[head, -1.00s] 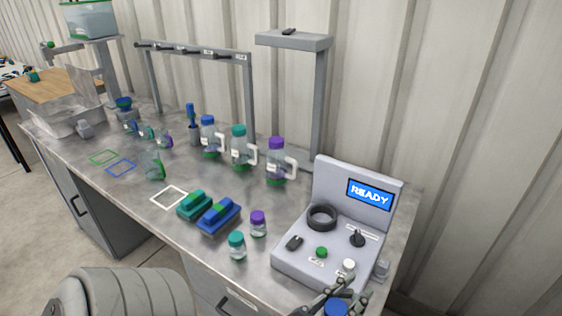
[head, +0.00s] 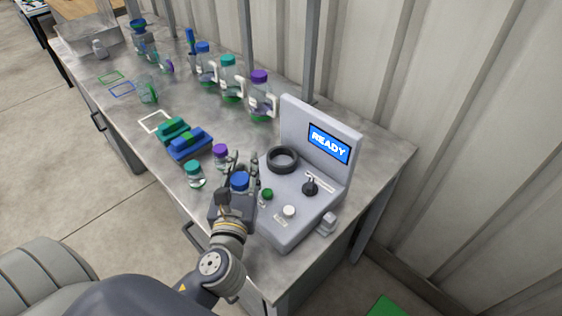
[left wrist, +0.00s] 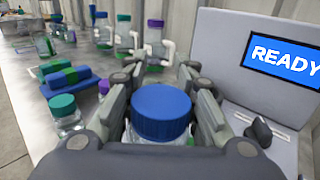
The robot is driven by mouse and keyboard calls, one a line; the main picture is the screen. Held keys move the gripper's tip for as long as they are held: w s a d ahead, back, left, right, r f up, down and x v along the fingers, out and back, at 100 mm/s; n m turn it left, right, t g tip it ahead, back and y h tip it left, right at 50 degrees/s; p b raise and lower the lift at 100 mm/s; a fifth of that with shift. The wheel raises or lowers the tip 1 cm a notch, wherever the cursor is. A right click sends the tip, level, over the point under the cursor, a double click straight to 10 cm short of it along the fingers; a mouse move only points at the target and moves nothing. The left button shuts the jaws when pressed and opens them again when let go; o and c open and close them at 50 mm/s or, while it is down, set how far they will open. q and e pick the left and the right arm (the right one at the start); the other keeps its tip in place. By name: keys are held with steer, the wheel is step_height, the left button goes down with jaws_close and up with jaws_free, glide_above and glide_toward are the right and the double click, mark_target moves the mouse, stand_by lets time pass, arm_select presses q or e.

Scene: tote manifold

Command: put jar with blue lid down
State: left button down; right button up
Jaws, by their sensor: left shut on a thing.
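The jar with the blue lid (head: 239,182) is between the fingers of my left gripper (head: 240,168), at the left front side of the grey console. In the left wrist view the blue lid (left wrist: 161,110) fills the middle, with my left gripper's fingers (left wrist: 162,85) shut on the jar from both sides. The jar looks upright. Its lower part is hidden by the gripper, and I cannot tell whether it touches anything below. My right gripper does not show in either view.
The grey console (head: 290,225) with a READY screen stands just right of the jar. A teal-lidded jar (head: 194,174) and a purple-lidded jar (head: 220,154) stand close on the left. Blue and teal blocks (head: 184,138) and handled bottles (head: 230,80) are farther back. Bare tabletop (head: 385,160) lies right of the console.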

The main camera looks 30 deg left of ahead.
arm_select(q)
steer(key=w+a+r+n+g+y, duration=0.2)
steer(key=w+a+n+g+y, duration=0.25)
steer(key=a, duration=0.25)
steer(key=w+a+r+n+g+y, duration=0.25)
steer(key=a+n+g+y, duration=0.2)
steer(key=a, duration=0.35)
steer(key=shift+m, duration=0.3)
steer(key=w+d+f+p, duration=0.1)
steer(key=w+d+f, duration=0.1)
steer(key=d, duration=0.2)
steer(key=w+d+f, duration=0.1)
steer(key=w+d, duration=0.1)
steer(key=d, duration=0.3)
steer(key=w+d+f+p, duration=0.1)
steer(key=w+d+f, duration=0.1)
steer(key=d, duration=0.3)
steer(key=shift+w+d+f+p, duration=0.25)
steer(key=shift+w+f+p, duration=0.1)
steer(key=shift+w, duration=0.25)
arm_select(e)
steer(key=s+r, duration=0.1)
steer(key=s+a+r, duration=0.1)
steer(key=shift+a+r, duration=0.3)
arm_select(q)
steer(key=shift+f, duration=0.2)
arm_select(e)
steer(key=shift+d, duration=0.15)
